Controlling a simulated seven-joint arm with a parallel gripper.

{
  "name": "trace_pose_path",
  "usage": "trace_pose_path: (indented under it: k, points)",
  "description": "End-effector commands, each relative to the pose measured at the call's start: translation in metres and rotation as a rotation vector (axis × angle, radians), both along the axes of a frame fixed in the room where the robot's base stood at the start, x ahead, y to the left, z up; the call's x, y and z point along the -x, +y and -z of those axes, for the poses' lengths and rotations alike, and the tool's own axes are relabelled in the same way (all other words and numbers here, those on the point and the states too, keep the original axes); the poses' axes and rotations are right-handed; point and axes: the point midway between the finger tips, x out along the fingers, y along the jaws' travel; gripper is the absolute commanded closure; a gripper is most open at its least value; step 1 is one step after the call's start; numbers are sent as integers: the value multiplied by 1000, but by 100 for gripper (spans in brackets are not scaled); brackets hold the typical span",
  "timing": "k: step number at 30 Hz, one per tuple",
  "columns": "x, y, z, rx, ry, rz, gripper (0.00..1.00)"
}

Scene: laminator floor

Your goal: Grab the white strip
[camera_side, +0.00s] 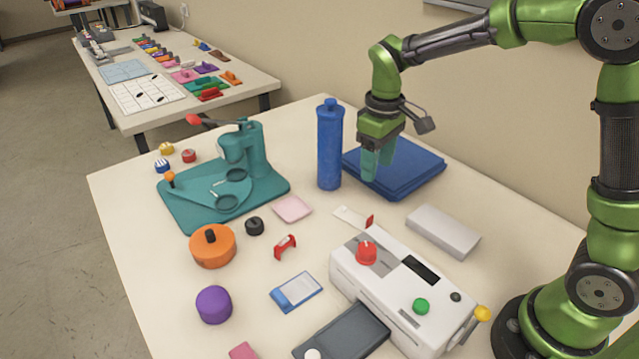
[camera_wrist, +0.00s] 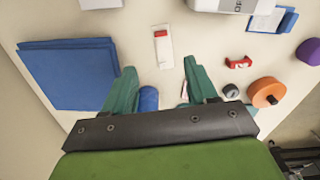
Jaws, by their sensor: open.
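The white strip (camera_side: 348,215) lies flat on the table behind the white laminator, with a red tab at its right end. In the wrist view the strip (camera_wrist: 161,58) lies ahead of the fingertips, its red part toward the top. My gripper (camera_side: 376,172) has teal fingers and hangs above the blue folders, behind the strip and apart from it. In the wrist view my gripper (camera_wrist: 159,66) is open with nothing held between its fingers.
A tall blue bottle (camera_side: 329,145) stands just left of my gripper. Blue folders (camera_side: 410,175) lie beneath it. The white laminator (camera_side: 390,285) and a grey-white block (camera_side: 443,231) are in front. A pink pad (camera_side: 292,208) and a teal press (camera_side: 265,185) are to the left.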

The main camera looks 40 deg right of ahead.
Motion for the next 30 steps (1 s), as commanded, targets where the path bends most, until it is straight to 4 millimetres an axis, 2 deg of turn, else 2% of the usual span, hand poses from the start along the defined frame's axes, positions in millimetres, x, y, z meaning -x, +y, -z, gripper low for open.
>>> trace_pose_path:
  k: [1,6,12,20,27,30]
  points:
    - [2,0,12,-1,6,1,43]
    - [1,0,51,0,6,1,43]
    - [1,0,85,-1,3,3,43]
    - [1,1,105,-2,1,3,43]
    - [0,2,140,-2,1,3,43]
    - [-1,2,147,-1,-2,2,43]
